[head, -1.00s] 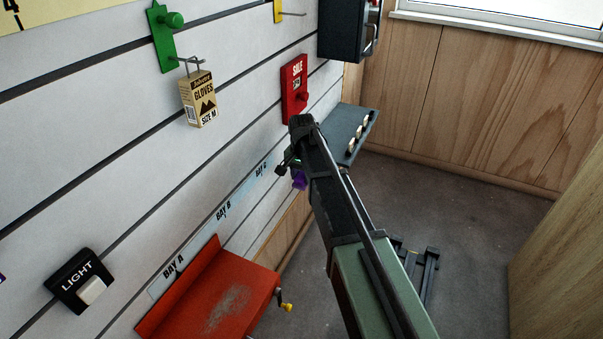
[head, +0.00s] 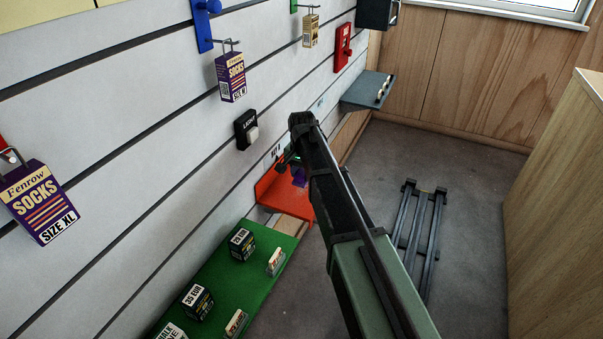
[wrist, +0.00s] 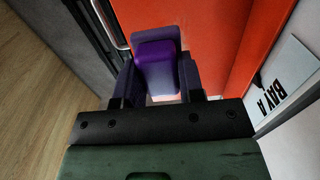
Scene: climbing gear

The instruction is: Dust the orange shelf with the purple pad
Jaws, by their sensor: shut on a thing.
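My gripper (head: 291,161) is shut on the purple pad (head: 299,176). In the wrist view the pad (wrist: 158,62) sits between the two dark fingers, with the orange shelf (wrist: 210,45) behind and around it. A pale patch shows between the fingers just below the pad. In the head view the orange shelf (head: 279,196) is on the slatted wall, and my gripper and arm cover its right part. I cannot tell whether the pad touches the shelf.
A green shelf (head: 220,285) with several small boxes lies nearer, left of the orange one. A grey shelf (head: 367,92) is farther along. A light switch (head: 246,130) and hanging sock boxes (head: 231,77) are on the wall. A dark metal frame (head: 420,230) lies on the floor.

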